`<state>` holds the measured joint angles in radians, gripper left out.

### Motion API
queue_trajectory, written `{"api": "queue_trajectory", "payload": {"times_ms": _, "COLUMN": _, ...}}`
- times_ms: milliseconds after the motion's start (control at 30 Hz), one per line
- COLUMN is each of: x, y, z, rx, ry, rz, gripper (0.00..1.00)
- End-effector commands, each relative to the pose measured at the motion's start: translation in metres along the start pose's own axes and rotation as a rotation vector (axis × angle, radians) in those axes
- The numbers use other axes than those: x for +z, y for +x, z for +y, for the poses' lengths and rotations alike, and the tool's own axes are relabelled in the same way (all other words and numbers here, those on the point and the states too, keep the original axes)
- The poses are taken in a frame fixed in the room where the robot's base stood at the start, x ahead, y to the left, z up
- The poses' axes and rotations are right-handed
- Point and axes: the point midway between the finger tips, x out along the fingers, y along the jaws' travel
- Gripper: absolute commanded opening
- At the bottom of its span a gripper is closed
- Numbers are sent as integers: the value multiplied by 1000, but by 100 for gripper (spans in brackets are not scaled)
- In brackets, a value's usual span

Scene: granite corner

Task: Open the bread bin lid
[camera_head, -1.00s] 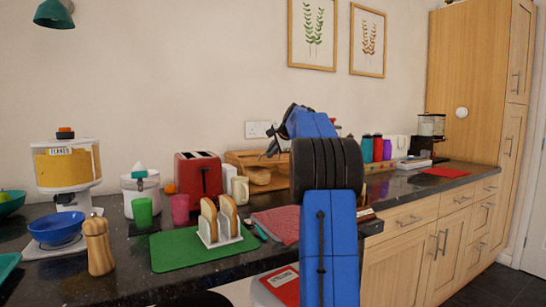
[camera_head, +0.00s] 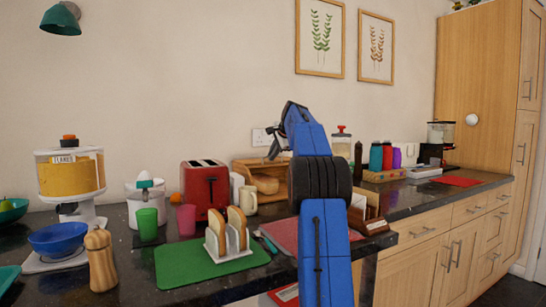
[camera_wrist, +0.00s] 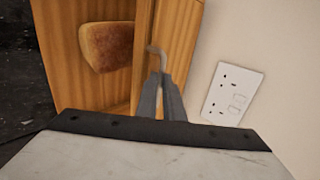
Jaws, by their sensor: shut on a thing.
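The wooden bread bin (camera_head: 240,168) stands against the back wall, behind my arm and right of the red toaster. Its front is open and a brown loaf (camera_head: 266,185) shows inside. The loaf also shows in the wrist view (camera_wrist: 107,47), beside a wooden panel (camera_wrist: 180,35) that looks like the raised lid. A thin bent metal handle (camera_wrist: 157,51) is at that panel. My gripper (camera_wrist: 163,80) is shut on the handle. In the head view my gripper (camera_head: 273,143) is above the bin, and my arm hides the bin's right part.
The red toaster (camera_head: 205,186), a cream mug (camera_head: 248,200) and a toast rack (camera_head: 228,240) on a green mat (camera_head: 180,264) stand left of my arm. A wall socket (camera_wrist: 228,95) is close to my gripper. Coloured canisters (camera_head: 387,156) stand to the right.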

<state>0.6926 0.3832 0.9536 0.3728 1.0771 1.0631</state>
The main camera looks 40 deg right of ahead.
Motion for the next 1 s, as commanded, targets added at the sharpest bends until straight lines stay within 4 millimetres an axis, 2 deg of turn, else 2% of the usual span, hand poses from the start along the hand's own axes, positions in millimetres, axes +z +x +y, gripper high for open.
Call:
{"api": "queue_trajectory", "payload": {"times_ms": 467, "x": 1, "y": -4, "z": -4, "rx": -10, "ry": -2, "rz": 2, "gripper": 0}}
{"api": "queue_trajectory", "payload": {"times_ms": 500, "x": 1, "y": -4, "z": -4, "rx": -10, "ry": -3, "rz": 2, "gripper": 17}}
{"api": "queue_trajectory", "payload": {"times_ms": 533, "x": 1, "y": -4, "z": -4, "rx": -9, "ry": -3, "rz": 2, "gripper": 24}}
{"api": "queue_trajectory", "payload": {"times_ms": 867, "x": 0, "y": -3, "z": -2, "rx": -5, "ry": -1, "rz": 1, "gripper": 26}}
{"api": "queue_trajectory", "payload": {"times_ms": 1000, "x": 0, "y": -13, "z": -2, "rx": -5, "ry": -1, "rz": 2, "gripper": 26}}
